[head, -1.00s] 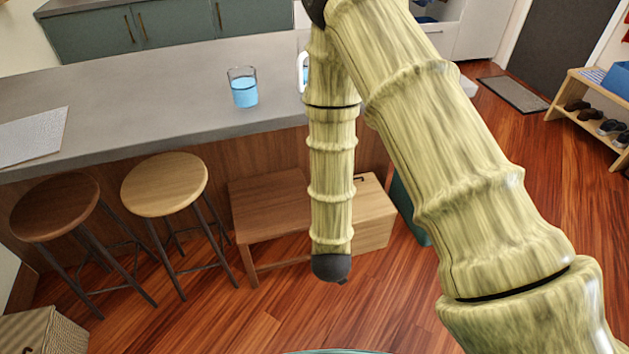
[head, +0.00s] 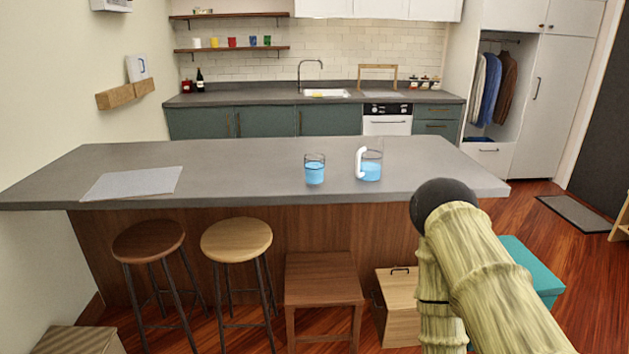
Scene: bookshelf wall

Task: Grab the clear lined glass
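A clear glass (head: 315,170) with a dark rim and light blue liquid in its lower part stands upright on the grey counter (head: 240,160), right of its middle. Any lines on the glass are too small to make out. A clear jug (head: 370,167) with a white handle and similar blue liquid stands just to its right, apart from it. My arm comes in from the lower right, in front of the counter and apart from the glass. My gripper is not in view.
A grey sheet (head: 133,183) lies on the counter's left. A dark stool (head: 148,241), a lighter stool (head: 236,240), a wooden bench (head: 322,280) and a wooden box (head: 397,310) stand along its front. A teal box (head: 530,272) is at right. Much of the countertop is clear.

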